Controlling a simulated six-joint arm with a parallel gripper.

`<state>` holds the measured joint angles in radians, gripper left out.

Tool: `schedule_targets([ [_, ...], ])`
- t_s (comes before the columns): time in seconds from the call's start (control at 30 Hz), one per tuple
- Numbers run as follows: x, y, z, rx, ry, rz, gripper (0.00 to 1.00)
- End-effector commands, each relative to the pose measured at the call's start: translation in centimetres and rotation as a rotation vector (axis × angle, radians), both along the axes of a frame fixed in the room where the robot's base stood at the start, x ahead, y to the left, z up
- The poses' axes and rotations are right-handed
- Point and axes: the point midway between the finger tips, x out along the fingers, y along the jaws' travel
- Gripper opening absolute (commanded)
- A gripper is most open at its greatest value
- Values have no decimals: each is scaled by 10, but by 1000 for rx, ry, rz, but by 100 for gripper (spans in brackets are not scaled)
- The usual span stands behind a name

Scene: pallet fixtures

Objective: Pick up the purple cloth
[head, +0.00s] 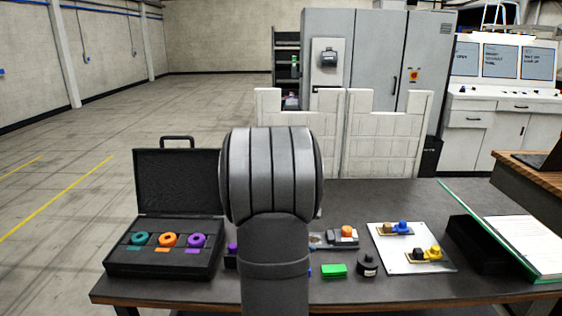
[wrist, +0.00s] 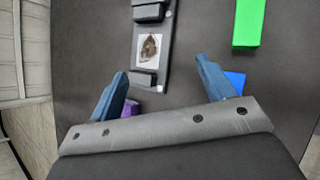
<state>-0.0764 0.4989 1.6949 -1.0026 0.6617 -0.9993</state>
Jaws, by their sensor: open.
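A small purple piece, which may be the cloth, shows in the wrist view (wrist: 131,107) just beside the left finger. That finger and the gripper body hide much of it, so I cannot tell its shape. In the head view a purple bit (head: 232,248) shows at the left edge of my arm, which covers the rest. My gripper (wrist: 161,67) is open, with two blue fingers spread apart above the dark table. Nothing is held between them. The gripper is hidden behind my arm in the head view.
A dark fixture with a white square (wrist: 149,47) lies ahead between the fingers. A blue block (wrist: 236,81) is by the right finger, a green block (wrist: 247,22) beyond. An open black case (head: 164,262) with coloured rings stands left; a white plate (head: 400,262) with connectors lies right.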

Motion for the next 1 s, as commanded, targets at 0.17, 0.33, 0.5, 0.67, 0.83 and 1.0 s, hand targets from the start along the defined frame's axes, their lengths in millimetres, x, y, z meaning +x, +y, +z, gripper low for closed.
schedule_targets([
  [0.17, 0, 0, 0, 0, 0, -1, 53],
  [0.33, 0, 0, 0, 1, 0, 0, 53],
  [0.5, 12, 3, 9, 7, 3, -37, 53],
  [0.67, 44, 21, 36, 52, 37, -135, 53],
  [0.83, 72, 63, 67, 163, 132, -211, 53],
  [1.0, 85, 108, 93, 281, 237, -210, 53],
])
